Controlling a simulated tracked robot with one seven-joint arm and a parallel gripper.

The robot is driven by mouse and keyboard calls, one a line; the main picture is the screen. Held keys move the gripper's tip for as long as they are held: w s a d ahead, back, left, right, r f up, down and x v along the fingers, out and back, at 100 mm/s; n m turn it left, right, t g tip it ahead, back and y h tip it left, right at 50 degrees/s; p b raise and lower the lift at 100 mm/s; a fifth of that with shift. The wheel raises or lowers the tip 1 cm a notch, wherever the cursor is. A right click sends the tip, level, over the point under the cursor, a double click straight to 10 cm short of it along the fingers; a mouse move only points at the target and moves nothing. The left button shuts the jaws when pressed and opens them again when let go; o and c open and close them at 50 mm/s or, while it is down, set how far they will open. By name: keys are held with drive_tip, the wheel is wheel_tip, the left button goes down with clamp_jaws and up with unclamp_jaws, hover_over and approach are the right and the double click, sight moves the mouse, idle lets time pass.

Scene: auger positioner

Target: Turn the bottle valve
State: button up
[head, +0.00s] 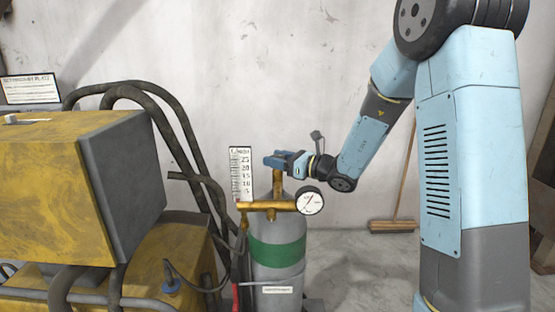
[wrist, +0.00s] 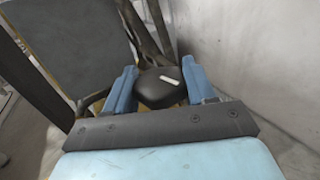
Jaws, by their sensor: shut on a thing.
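The gas bottle (head: 277,255) stands upright, grey with a green band, beside the yellow machine. A brass fitting (head: 268,205) with a round white gauge (head: 310,200) sits at its top. The valve knob is hidden behind my gripper (head: 279,160) in the head view. In the wrist view the valve knob (wrist: 158,88) is black and rounded with a white mark pointing up and left. My gripper (wrist: 155,90) has its blue fingers on both sides of the knob and is shut on it.
A yellow machine with a grey panel (head: 125,180) fills the left side, with dark hoses (head: 175,130) arching toward the bottle. A scale plate (head: 241,173) stands just left of the fitting. A broom (head: 393,226) leans on the back wall.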

drive_tip(key=shift+w+d+r+n+g+y, duration=0.1)
drive_tip(key=shift+n+g+y, duration=0.25)
drive_tip(key=shift+g, duration=0.2)
drive_tip(key=shift+w+r+n+g+y, duration=0.1)
drive_tip(key=shift+n+g+y, duration=0.15)
drive_tip(key=shift+n+g, duration=0.25)
drive_tip(key=shift+r+n+g+y, duration=0.1)
drive_tip(key=shift+n+g+y, duration=0.4)
drive_tip(key=shift+n+g, duration=0.85)
drive_tip(key=shift+m+g, duration=0.3)
drive_tip(key=o, duration=0.8)
drive_tip(key=shift+o, duration=0.9)
drive_tip(key=shift+s, duration=0.15)
